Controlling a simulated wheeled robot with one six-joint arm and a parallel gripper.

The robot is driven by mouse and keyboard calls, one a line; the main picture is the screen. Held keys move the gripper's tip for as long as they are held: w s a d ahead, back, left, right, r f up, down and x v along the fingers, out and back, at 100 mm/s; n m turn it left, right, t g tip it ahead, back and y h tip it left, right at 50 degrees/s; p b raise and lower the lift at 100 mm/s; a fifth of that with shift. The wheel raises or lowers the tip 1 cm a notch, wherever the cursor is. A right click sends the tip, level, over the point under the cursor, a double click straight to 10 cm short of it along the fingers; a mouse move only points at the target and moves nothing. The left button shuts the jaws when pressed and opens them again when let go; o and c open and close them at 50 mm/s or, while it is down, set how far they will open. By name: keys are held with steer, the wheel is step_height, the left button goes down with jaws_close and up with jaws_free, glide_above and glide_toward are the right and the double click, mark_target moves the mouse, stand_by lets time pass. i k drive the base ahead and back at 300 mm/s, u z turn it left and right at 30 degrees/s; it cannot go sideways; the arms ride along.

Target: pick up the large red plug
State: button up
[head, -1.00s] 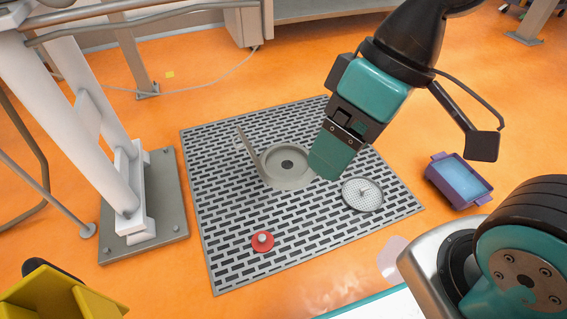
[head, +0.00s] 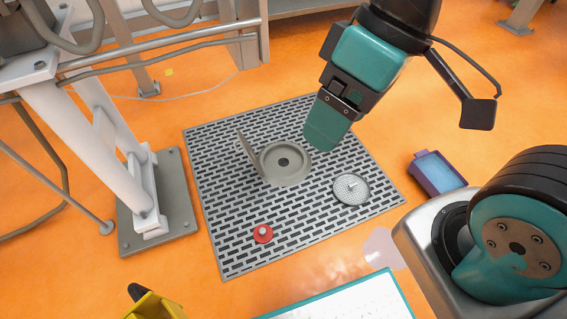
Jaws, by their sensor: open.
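The red plug (head: 263,233) is a small red disc with a pale knob on top. It lies on the front part of the grey slotted mat (head: 229,262). My gripper (head: 325,134) is above the mat's back right part, pointing down, away from the plug and to its upper right. It looks empty, and its fingers overlap in this view, so the gap between them is hidden.
A round grey drain fitting (head: 287,163) with a raised lid stands mid-mat. A round perforated strainer (head: 351,189) lies to its right. A purple tray (head: 438,174) is right of the mat. A white post on a grey base plate (head: 158,206) stands left. A yellow object (head: 155,307) is front left.

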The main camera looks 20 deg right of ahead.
mark_target(263, 232)
steer(key=u, duration=0.35)
steer(key=k, duration=0.5)
steer(key=z, duration=0.9)
steer(key=i, duration=0.9)
steer(key=u, duration=1.85)
